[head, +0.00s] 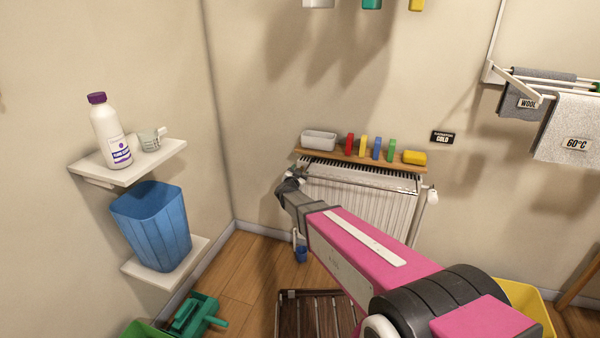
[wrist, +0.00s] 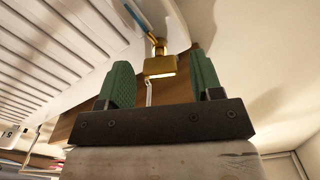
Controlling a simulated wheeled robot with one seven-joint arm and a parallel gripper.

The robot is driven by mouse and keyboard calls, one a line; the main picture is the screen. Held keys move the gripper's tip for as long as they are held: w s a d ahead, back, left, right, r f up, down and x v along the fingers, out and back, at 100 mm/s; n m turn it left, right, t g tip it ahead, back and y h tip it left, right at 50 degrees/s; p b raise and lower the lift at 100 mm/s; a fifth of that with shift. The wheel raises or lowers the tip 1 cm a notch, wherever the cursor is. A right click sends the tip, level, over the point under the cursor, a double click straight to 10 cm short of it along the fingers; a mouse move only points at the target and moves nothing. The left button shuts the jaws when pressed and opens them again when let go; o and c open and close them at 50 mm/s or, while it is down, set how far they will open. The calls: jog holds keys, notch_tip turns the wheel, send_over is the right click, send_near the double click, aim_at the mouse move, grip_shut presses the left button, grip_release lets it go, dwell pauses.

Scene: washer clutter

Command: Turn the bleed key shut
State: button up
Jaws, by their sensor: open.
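The brass bleed key (wrist: 159,64) shows in the wrist view, with a square block at its end nearest me and a narrower stem behind. It sits at the end of the white radiator (wrist: 50,70). The radiator (head: 370,212) also shows in the head view, below a wooden shelf. My gripper (wrist: 161,68) is open, its two green fingers either side of the key's block with gaps visible on both sides. In the head view my gripper (head: 289,184) is at the radiator's left end, and the key is hidden there.
A small blue cup (head: 301,253) is below my gripper. A slatted rack (head: 318,315) stands on the floor.

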jog(key=v, duration=0.9)
jog(key=shift+s, duration=0.15)
jog(key=shift+a, duration=0.1)
notch_tip(320, 180, down, 4)
jog(key=w+a+m+t+h, duration=0.1)
jog(key=w+m+t+h, duration=0.1)
jog(key=h, duration=0.2)
jog(key=shift+h, duration=0.3)
jog(key=x, duration=1)
jog(key=shift+r, duration=0.25)
jog(key=c, duration=0.9)
